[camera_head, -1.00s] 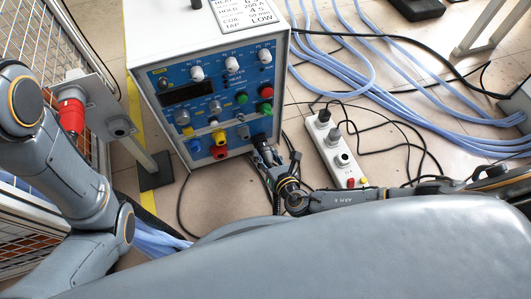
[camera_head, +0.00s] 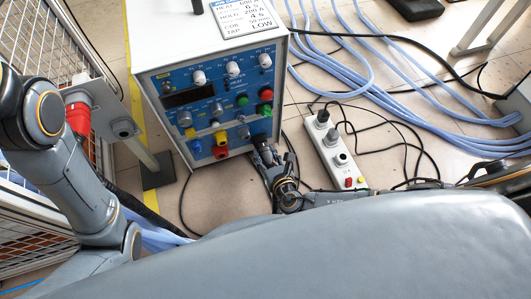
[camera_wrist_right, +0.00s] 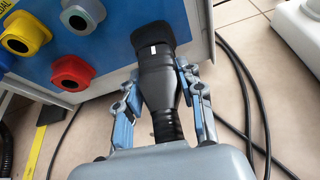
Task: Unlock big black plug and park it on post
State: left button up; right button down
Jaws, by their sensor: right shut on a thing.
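The big black plug (camera_wrist_right: 155,62) is in the lower right of the heater's blue front panel, at the panel edge in the right wrist view. It has a small white mark, and a ribbed cable runs down from it. It shows small in the head view (camera_head: 260,141). My right gripper (camera_wrist_right: 157,78) is shut on the plug, one finger on each side; in the head view (camera_head: 266,160) it is just below the panel. My left gripper is out of view.
Yellow (camera_wrist_right: 25,32), red (camera_wrist_right: 72,73) and blue panel connectors sit left of the plug. A white power strip (camera_head: 335,150) lies to the right on the floor. Blue hoses (camera_head: 400,110) and black cables spread over the floor. A mesh fence (camera_head: 40,50) is at the left.

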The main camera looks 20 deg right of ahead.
jog(key=shift+d, duration=0.15)
jog(key=c, duration=0.8)
grip_release()
jog(key=shift+o, duration=0.2)
jog(key=shift+r, duration=0.1)
